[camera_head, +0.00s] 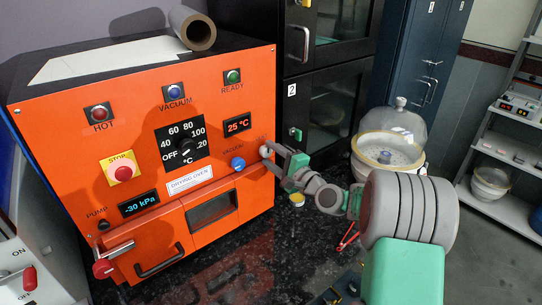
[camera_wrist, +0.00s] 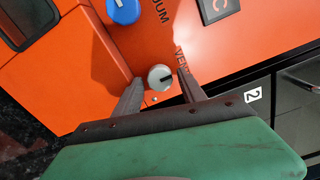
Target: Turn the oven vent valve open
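The orange drying oven (camera_head: 190,110) stands on the dark bench at the left, with its front panel facing me. Its vent valve is a small pale grey knob (camera_wrist: 160,78) with a dark pointer line, beside the partly hidden vent label in the wrist view. In the head view the knob (camera_head: 264,151) sits at the panel's right edge, right of the blue vacuum knob (camera_head: 238,163). My gripper (camera_wrist: 160,80) is open, with one finger on each side of the vent knob. Narrow gaps seem to show between knob and fingers. In the head view my gripper (camera_head: 272,155) reaches in from the right.
The blue knob (camera_wrist: 123,10) is close by in the wrist view. A red stop button (camera_head: 122,172) and the dial (camera_head: 185,148) are further left. A glass desiccator (camera_head: 390,145) stands behind my arm. Red-handled pliers (camera_head: 348,238) lie on the bench (camera_head: 240,265).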

